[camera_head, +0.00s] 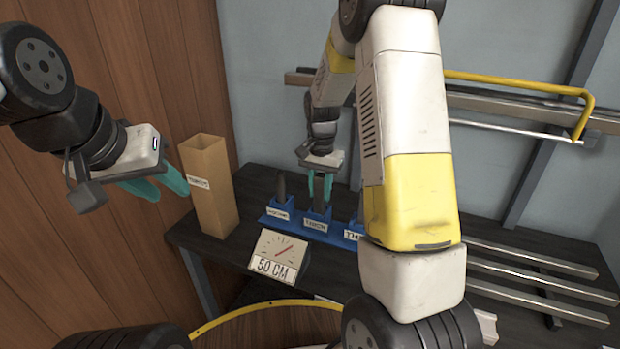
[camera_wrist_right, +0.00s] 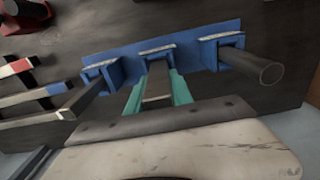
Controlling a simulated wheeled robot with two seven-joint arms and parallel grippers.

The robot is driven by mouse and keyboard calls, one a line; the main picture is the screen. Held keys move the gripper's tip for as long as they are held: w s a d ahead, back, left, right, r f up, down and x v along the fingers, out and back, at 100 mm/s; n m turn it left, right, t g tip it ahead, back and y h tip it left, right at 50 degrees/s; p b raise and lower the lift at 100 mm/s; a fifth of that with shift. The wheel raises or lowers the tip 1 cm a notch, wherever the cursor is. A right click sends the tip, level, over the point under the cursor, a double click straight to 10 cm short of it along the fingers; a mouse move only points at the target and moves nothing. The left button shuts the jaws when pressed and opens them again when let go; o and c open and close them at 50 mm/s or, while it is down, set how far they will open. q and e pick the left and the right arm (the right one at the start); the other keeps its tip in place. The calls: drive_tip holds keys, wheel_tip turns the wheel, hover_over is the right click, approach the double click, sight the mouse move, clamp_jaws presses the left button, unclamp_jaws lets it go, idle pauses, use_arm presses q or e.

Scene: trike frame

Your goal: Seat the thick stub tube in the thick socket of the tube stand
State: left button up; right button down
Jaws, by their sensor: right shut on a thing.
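The blue tube stand (camera_head: 267,220) stands on the dark table and has three sockets, each with a label. My right gripper (camera_head: 319,186) is shut on a dark stub tube (camera_head: 319,197), which stands upright at the middle socket (camera_head: 316,217). In the right wrist view the right gripper (camera_wrist_right: 157,82) has one teal finger on each side of this tube (camera_wrist_right: 157,76), and its far end meets the middle socket (camera_wrist_right: 157,54). How deep it sits is hidden. My left gripper (camera_head: 172,190) is open and empty, left of the tan box.
A round tube (camera_wrist_right: 255,66) and a square tube (camera_wrist_right: 87,98) occupy the outer sockets. A tall tan box (camera_head: 210,190) and a "50 CM" dial sign (camera_head: 277,256) stand near the stand. Long metal bars (camera_head: 540,275) lie at the right. A yellow-handled rail (camera_head: 520,85) is behind.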

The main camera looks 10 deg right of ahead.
drive_tip(key=c, duration=1.1)
unclamp_jaws()
drive_tip(key=shift+f, duration=0.1)
wheel_tip(320, 180, up, 13)
drive_tip(key=shift+r, duration=0.1)
drive_tip(key=s+r+n+t+y, duration=0.2)
drive_tip(key=s+r+n+t, duration=0.1)
drive_tip(key=s+r, duration=0.65)
drive_tip(key=shift+s+a+f+n+t, duration=0.1)
drive_tip(key=shift+s+a+n+t, duration=0.4)
drive_tip(key=shift+s, duration=1.95)
drive_tip(key=shift+s+a+r+n+t, duration=0.2)
drive_tip(key=shift+s+n+t, duration=0.55)
drive_tip(key=shift+s, duration=1.75)
drive_tip(key=shift+s+a+f+n+t, duration=0.3)
drive_tip(key=shift+s+n, duration=0.65)
drive_tip(key=shift+s, duration=1.5)
drive_tip(key=shift+a+r, duration=0.1)
